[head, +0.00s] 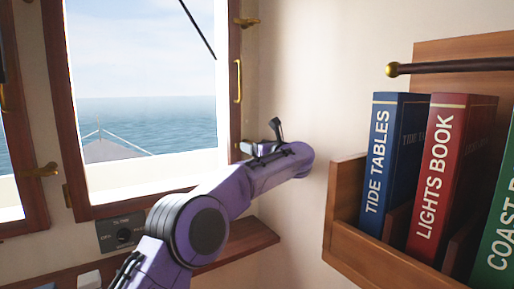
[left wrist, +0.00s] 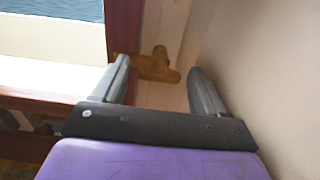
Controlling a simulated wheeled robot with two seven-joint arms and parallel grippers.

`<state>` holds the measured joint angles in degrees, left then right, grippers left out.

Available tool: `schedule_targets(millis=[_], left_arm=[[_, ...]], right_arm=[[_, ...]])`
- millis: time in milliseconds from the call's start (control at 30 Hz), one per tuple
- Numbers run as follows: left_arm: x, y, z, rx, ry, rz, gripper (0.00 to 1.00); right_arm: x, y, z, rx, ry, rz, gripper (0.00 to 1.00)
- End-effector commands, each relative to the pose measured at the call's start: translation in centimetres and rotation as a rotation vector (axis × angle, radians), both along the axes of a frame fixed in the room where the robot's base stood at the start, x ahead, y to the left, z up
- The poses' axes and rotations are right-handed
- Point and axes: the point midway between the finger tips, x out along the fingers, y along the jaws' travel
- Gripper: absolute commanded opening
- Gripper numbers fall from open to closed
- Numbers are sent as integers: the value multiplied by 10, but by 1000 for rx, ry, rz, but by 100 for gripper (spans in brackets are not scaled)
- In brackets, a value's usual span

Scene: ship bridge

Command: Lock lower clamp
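The lower clamp (left wrist: 158,66) is a brass piece at the right edge of the window's wooden frame, seen in the left wrist view. In the head view it is mostly hidden behind my left gripper. My left gripper (left wrist: 160,85) has its two grey fingers apart. The clamp shows between and just beyond the fingertips, and I cannot tell whether they touch it. In the head view my purple left arm reaches up to the window's lower right corner, with the left gripper (head: 264,140) at the frame. My right gripper is not in view.
An upper brass clamp (head: 246,21) and a brass handle (head: 238,81) are on the window's right side. A wooden shelf (head: 385,262) with books stands at the right. A wooden ledge (head: 245,240) and a dark switch panel (head: 121,232) lie below the window. Bare wall is close to the gripper's right.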

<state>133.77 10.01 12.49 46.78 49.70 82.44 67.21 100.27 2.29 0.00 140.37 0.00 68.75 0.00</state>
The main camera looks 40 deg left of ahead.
Motion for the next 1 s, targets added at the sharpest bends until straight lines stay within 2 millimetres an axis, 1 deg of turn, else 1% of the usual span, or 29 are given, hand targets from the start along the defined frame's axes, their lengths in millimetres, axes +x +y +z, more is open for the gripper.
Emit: schedule_targets(millis=[233,333,433,600,700,833,1000], left_arm=[[0,0,-1,-2,0,0,74],[-2,-5,-2,-1,-1,-1,74],[-8,-21,-5,0,-1,-2,74],[-24,-61,-4,1,-2,-3,74],[-32,-79,-3,1,-2,-1,74],[-38,-94,-2,0,-1,-1,74],[-40,-98,0,-1,0,0,74]], right_arm=[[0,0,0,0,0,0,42],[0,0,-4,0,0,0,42],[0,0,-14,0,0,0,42],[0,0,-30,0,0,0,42],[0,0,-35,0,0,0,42],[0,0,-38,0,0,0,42],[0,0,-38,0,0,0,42]])
